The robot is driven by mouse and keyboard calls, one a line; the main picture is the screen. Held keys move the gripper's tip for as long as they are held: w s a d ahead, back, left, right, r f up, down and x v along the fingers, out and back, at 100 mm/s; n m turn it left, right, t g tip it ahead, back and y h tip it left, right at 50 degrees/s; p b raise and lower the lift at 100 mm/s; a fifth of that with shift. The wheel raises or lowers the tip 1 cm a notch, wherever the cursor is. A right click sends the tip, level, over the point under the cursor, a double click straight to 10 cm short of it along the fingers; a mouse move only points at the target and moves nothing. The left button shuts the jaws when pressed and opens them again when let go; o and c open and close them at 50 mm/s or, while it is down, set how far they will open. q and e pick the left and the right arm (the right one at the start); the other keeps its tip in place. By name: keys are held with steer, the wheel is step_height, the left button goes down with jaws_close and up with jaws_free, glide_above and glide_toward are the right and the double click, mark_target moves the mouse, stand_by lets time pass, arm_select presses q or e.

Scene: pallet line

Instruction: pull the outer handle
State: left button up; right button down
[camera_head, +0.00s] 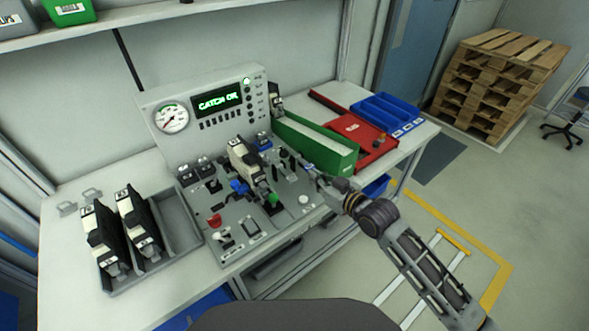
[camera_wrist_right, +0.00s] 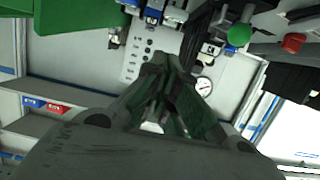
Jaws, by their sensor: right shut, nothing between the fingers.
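A grey control fixture (camera_head: 235,257) stands on the bench, with a black and cream unit (camera_head: 243,158) seated in it. Its handles include a green-knobbed lever (camera_head: 273,201), a red knob (camera_head: 215,220) and blue grips (camera_head: 239,187). I cannot tell which is the outer handle. My right gripper (camera_head: 312,172) is over the fixture's right side, apart from the green knob. In the wrist view my right gripper (camera_wrist_right: 165,98) is shut and empty; the green knob (camera_wrist_right: 239,35) and red knob (camera_wrist_right: 293,42) show there. My left gripper is not in view.
The display (camera_head: 219,102) reads "CATCH OK", beside a round gauge (camera_head: 172,118). A grey tray (camera_head: 180,222) holds black and cream units at left. A green bin (camera_head: 318,148), red tray (camera_head: 355,128) and blue bins (camera_head: 388,112) stand at right. Pallets (camera_head: 500,80) are stacked beyond.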

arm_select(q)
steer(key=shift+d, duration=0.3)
arm_select(e)
steer(key=shift+s+a+r, duration=0.2)
steer(key=shift+a+r, duration=0.05)
steer(key=shift+r, duration=0.45)
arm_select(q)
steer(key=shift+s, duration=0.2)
arm_select(e)
steer(key=shift+w, duration=0.1)
steer(key=shift+a+f, duration=0.1)
steer(key=p, duration=0.1)
glide_above(286, 173)
steer(key=s+d, duration=0.3)
steer(key=s, duration=0.1)
steer(key=shift+f, duration=1.15)
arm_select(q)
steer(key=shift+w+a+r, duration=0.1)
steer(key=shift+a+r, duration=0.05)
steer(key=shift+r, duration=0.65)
arm_select(e)
steer(key=shift+w+d+f, duration=0.1)
steer(key=shift+f, duration=1.95)
